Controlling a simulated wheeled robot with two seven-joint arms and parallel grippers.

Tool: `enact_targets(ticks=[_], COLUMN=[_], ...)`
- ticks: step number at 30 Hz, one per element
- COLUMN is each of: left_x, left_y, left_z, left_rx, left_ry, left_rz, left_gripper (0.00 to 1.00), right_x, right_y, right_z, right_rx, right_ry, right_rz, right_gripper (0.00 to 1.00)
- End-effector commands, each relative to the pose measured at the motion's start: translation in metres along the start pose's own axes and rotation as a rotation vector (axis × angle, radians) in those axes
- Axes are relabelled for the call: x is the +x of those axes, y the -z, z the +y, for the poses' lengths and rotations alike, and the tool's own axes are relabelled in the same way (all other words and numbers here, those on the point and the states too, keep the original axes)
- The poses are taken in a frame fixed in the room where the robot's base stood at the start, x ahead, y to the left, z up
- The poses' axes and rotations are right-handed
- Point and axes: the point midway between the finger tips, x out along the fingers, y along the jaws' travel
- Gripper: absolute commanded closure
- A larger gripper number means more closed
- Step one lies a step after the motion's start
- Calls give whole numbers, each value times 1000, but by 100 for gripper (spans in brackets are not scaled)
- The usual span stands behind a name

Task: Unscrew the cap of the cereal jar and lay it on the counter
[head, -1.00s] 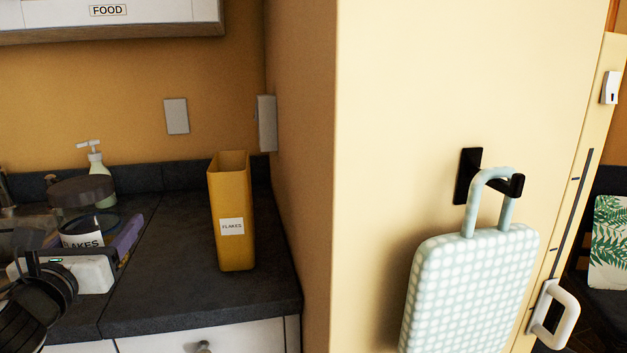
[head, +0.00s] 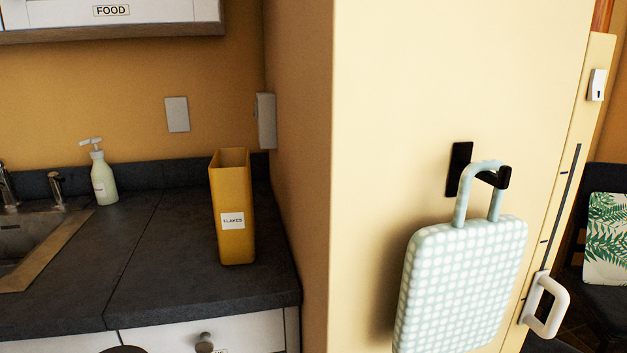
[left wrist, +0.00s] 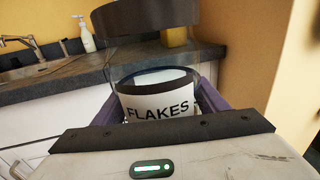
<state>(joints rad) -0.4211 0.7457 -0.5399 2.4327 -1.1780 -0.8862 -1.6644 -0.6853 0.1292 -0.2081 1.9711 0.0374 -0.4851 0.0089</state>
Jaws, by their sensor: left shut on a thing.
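The cereal jar (left wrist: 158,102) is clear, with a white label reading FLAKES and a wide dark cap (left wrist: 150,20) on its top. It appears large in the left wrist view, with the counter behind it. My left gripper (left wrist: 155,110) is shut on the jar, its purple fingers on both sides of the label. In the head view only a dark rounded edge (head: 122,349) shows at the bottom, likely the cap; the jar's body and my left gripper are out of that view. My right gripper is in neither view.
A yellow open-topped container (head: 232,205) labelled FLAKES stands on the dark counter (head: 165,245). A soap bottle (head: 103,180) stands by the sink (head: 30,240). The counter between sink and container is clear. A checkered bag (head: 462,285) hangs on the panel at right.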

Motion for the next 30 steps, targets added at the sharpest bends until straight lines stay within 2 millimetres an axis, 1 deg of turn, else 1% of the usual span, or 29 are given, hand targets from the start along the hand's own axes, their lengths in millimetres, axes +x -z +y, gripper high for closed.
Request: enact_targets(ticks=[1,4,18,22,26,30], left_x=[-11,-27,-25,-23,-18,-9], left_y=[9,22,18,17,16,12], left_z=[-7,-18,-17,-22,-41,-77], left_rx=[-2,-1,5,5,6,8], left_ry=[5,16,16,40,128,294], left_rz=[6,3,-6,-7,-9,-13], left_gripper=[79,79,79,79,79,79], right_x=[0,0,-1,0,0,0], right_y=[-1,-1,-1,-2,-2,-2], right_z=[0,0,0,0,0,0], right_rx=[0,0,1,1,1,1], right_ry=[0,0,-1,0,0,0], right_rz=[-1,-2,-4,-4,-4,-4], right_gripper=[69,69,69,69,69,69])
